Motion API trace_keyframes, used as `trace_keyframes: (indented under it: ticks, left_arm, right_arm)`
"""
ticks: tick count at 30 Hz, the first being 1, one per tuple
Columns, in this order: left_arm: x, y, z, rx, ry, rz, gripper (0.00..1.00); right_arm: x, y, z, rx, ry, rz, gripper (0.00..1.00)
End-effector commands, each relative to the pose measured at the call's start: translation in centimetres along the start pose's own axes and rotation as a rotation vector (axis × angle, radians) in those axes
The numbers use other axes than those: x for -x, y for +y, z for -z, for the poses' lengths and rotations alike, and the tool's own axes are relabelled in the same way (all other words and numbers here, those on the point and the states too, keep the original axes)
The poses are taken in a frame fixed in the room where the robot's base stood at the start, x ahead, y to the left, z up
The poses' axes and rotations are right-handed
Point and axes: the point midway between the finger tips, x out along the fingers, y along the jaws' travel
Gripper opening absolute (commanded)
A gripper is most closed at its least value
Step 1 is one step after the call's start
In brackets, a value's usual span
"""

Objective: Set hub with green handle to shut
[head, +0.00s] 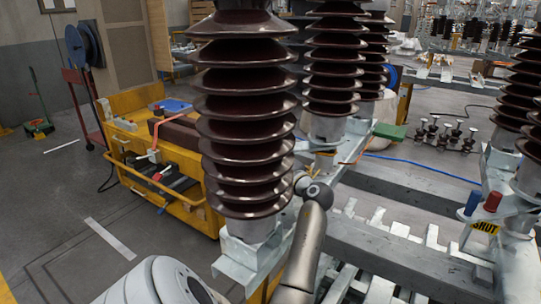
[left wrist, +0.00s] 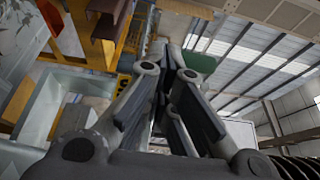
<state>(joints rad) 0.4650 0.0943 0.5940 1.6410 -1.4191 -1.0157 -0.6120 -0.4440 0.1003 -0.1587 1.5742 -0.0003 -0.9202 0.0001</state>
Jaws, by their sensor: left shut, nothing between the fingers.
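A green bar (head: 390,130), which looks like the green handle, sticks out beside the base of the middle brown insulator in the head view. Its hub is mostly hidden behind the insulators, so its setting cannot be read. My left gripper (left wrist: 178,62) is shut and empty in the left wrist view. A green piece (left wrist: 204,63) shows just behind its right fingertip; whether they touch cannot be told. In the head view my left arm rises past the front insulator, and its gripper cannot be made out. My right gripper is not in view.
The large ribbed front insulator (head: 245,110) stands close to my arm. At right, red (head: 493,201) and blue (head: 473,203) handles stand above a yellow SHUT label (head: 485,227). Steel beams (head: 400,255) run below. A yellow cart (head: 190,185) stands at left, with open floor before it.

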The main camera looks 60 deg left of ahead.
Motion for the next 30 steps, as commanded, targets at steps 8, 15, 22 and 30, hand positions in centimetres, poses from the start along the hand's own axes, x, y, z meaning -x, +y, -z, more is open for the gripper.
trace_keyframes:
  ticks: [8,15,22,30]
  left_arm:
    - [-0.7,-0.9,-0.1,0.01,0.0,0.016,0.0]
    - [-0.7,-1.0,-0.1,0.014,-0.001,0.016,0.0]
    - [1.6,-1.0,0.0,0.013,0.003,0.017,0.0]
    - [7.9,-0.6,0.0,0.007,0.004,0.007,0.0]
  right_arm:
    - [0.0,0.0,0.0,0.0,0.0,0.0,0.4]
    - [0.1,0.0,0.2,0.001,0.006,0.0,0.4]
    - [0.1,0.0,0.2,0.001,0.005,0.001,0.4]
    - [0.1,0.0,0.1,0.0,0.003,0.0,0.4]
